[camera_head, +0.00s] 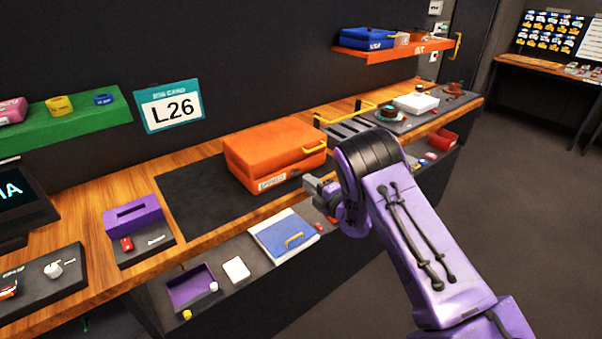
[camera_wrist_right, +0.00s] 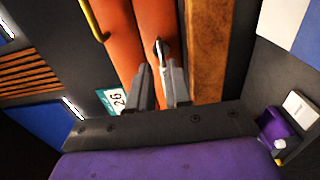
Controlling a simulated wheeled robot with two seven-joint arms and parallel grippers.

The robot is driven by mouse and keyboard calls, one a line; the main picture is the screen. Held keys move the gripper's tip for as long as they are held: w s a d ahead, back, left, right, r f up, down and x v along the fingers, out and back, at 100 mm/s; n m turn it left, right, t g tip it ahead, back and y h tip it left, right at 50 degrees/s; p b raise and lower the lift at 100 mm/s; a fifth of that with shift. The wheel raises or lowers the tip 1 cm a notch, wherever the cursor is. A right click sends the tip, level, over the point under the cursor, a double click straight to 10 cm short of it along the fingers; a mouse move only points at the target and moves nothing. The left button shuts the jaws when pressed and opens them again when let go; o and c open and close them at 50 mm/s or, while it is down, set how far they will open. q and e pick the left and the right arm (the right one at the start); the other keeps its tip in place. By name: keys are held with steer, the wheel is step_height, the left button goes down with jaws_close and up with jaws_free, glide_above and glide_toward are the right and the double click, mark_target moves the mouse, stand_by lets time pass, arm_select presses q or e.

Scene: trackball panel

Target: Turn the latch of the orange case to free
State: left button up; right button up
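The orange case (camera_head: 272,150) lies closed on a dark mat on the wooden counter, with a yellow handle at its right end. Its front faces my right gripper (camera_head: 315,187), which reaches in from the right at the case's front right corner. In the right wrist view, the case's two orange halves (camera_wrist_right: 122,45) run up the picture. A small pale grey latch (camera_wrist_right: 160,50) sits on the case. My right gripper's two dark fingers (camera_wrist_right: 161,75) are parted, with the latch's near end in line with the gap. Contact cannot be told. My left gripper is out of view.
A lower shelf in front holds a blue-and-white case (camera_head: 284,237), a white block (camera_head: 236,269) and a purple tray (camera_head: 191,287). A purple slotted box (camera_head: 133,215) stands left of the mat. A yellow rail (camera_head: 345,112) is behind, right of the case.

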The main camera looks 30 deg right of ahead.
mark_target(296, 173)
steer(key=w, duration=0.4)
steer(key=shift+w+a+f+p, duration=0.1)
steer(key=shift+w+a+p, duration=0.05)
steer(key=shift+w+p, duration=0.25)
jaws_close()
steer(key=shift+m, duration=0.3)
steer(key=m+b, duration=0.1)
steer(key=m, duration=0.1)
steer(key=shift+f+m+b, duration=0.1)
steer(key=shift+m+b, duration=0.3)
steer(key=m+b, duration=0.1)
steer(key=m, duration=0.3)
steer(key=shift+m, duration=0.3)
steer(key=m+b, duration=0.1)
steer(key=m, duration=0.4)
steer(key=shift+m, duration=2.5)
